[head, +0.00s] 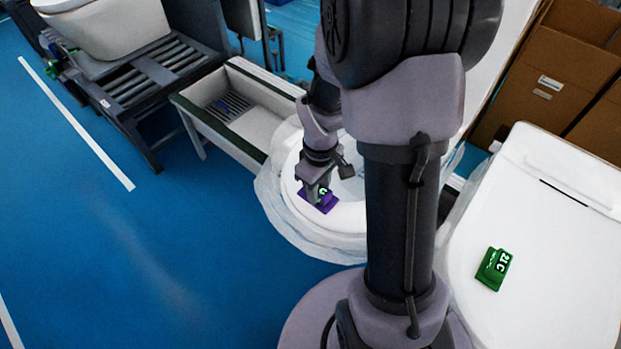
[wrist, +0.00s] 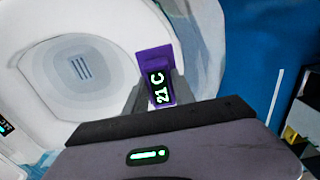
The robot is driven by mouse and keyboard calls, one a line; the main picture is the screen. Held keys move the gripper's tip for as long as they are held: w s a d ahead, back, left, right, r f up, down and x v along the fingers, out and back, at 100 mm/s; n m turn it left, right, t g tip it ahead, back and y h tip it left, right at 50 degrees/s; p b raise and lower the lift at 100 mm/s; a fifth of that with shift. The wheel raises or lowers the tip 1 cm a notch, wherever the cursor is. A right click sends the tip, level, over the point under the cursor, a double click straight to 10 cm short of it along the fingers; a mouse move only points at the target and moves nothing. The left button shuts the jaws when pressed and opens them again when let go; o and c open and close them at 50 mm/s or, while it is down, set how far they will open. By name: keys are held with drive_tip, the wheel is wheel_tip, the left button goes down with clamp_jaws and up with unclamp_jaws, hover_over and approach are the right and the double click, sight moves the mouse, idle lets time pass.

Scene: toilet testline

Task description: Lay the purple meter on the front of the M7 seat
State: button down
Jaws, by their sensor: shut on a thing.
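The purple meter (head: 316,203) is at the front part of a white toilet seat (head: 341,218), in the middle of the head view. It also shows in the wrist view (wrist: 154,66), with a lit display reading "21 C". My gripper (head: 320,190) is shut on the purple meter from above, with one finger on each side of it (wrist: 156,98). The meter looks level with the seat surface; whether it touches the seat is hard to tell. The seat's ring and bowl (wrist: 82,67) show left of the meter in the wrist view. I see no M7 label.
A green meter (head: 494,268) lies on a closed white lid (head: 540,230) at the right. A grey-white tray (head: 240,105) stands behind left, near a roller conveyor (head: 150,75) bearing another toilet (head: 105,25). Cardboard boxes (head: 550,85) stand back right. Blue floor (head: 150,240) at left is clear.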

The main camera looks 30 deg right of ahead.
drive_tip(key=f, duration=0.2)
drive_tip(key=f+b, duration=0.1)
drive_tip(key=shift+w+d+f, duration=0.1)
drive_tip(key=shift+w+f, duration=0.15)
drive_tip(key=shift+f, duration=0.1)
drive_tip(key=shift+r, duration=0.1)
drive_tip(key=c, duration=1.1)
unclamp_jaws()
drive_tip(key=shift+o, duration=0.2)
